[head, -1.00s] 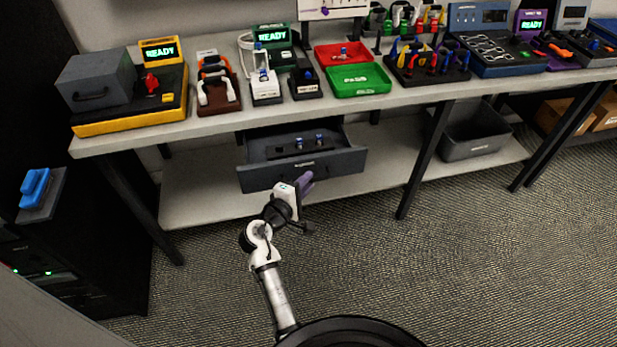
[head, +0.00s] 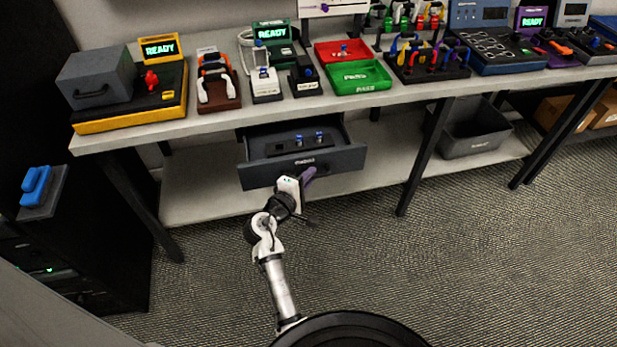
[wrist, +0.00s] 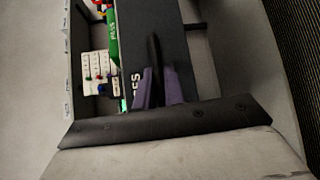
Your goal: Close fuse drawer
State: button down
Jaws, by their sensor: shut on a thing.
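The fuse drawer (head: 262,174) hangs under the bench and is pulled part-way out. Its dark front faces me, and several small parts with blue tops show on a dark block inside. My gripper (head: 309,173) is at the middle of the drawer front, with its purple fingers against it. In the wrist view the purple fingers (wrist: 156,92) lie on either side of a dark bar, which looks like the drawer's handle (wrist: 154,55), in front of the dark drawer front (wrist: 170,35). The gripper is shut on it. The handle is hidden in the head view.
The bench top (head: 215,122) above holds several devices, a red tray (head: 326,55) and a green tray (head: 378,88). A lower shelf (head: 200,190) runs beneath the drawer. A grey bin (head: 470,150) stands right of a bench leg (head: 425,160). The carpet in front is clear.

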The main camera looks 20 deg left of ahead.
aim_at(295, 134)
jog(key=w+a+b, duration=0.2)
jog(key=w+a, duration=0.1)
jog(key=w, duration=0.1)
jog(key=w+a+b, duration=0.3)
jog(key=w, duration=0.2)
jog(key=w+a+b, duration=0.2)
jog(key=w+a, duration=0.1)
jog(key=w, duration=0.2)
jog(key=shift+a, duration=0.3)
jog(key=shift+w+a, duration=0.1)
jog(key=shift+w, duration=0.15)
jog(key=shift+r+b, duration=0.15)
jog(key=shift+b, duration=0.15)
jog(key=shift+a+r, duration=0.1)
jog(key=c, duration=1.8)
grip_release()
jog(key=shift+w, duration=0.15)
jog(key=shift+o, duration=0.2)
jog(key=b+v, duration=0.1)
jog(key=v, duration=1.3)
jog(key=shift+f+b, duration=0.2)
jog(key=shift+b, duration=0.1)
